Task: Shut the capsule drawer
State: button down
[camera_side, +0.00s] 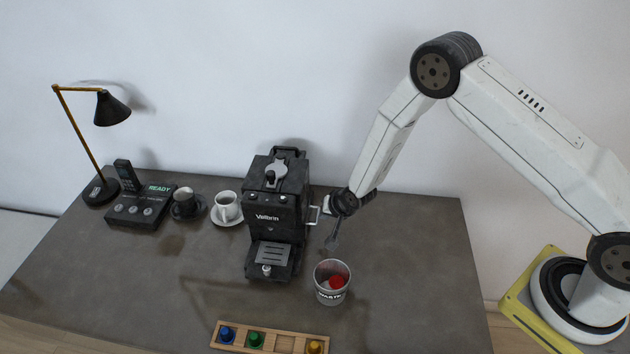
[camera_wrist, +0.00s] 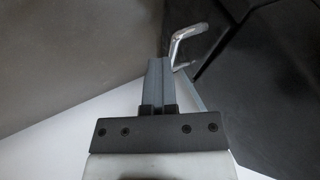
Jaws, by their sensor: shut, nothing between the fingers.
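The black coffee machine (camera_side: 272,218) stands near the middle of the table. A silver handle (camera_side: 327,206) sticks out from its right side, with a pale edge (camera_side: 313,214) beside it. I take this to be the capsule drawer; how far it stands out is hard to tell. In the wrist view the bent silver handle (camera_wrist: 184,46) shows close beside my fingertips, against the machine's dark side (camera_wrist: 255,85). My gripper (camera_side: 333,244) points down just right of the machine, its fingers shut and empty. It also shows in the wrist view (camera_wrist: 158,62). Contact with the handle cannot be told.
A waste cup (camera_side: 332,292) with a red capsule inside stands in front of my gripper. A wooden tray (camera_side: 285,342) with coloured capsules lies at the front edge. Cups (camera_side: 227,208), a phone (camera_side: 140,208) and a lamp (camera_side: 101,190) are left. The table's right side is clear.

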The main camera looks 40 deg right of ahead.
jog(key=shift+s+d+r, duration=0.25)
jog(key=shift+s+d, duration=0.1)
jog(key=s+d+v, duration=0.1)
jog(key=v, duration=1)
jog(key=shift+s+d+f, duration=0.2)
jog(key=shift+d, duration=0.2)
jog(key=s+d+r+n+g, duration=0.2)
jog(key=s+r+n+g, duration=0.2)
jog(key=s+r+n, duration=0.4)
jog(key=shift+s+d+r+h, duration=0.3)
jog(key=shift+s+r+h, duration=0.1)
jog(key=shift+s+r, duration=2.65)
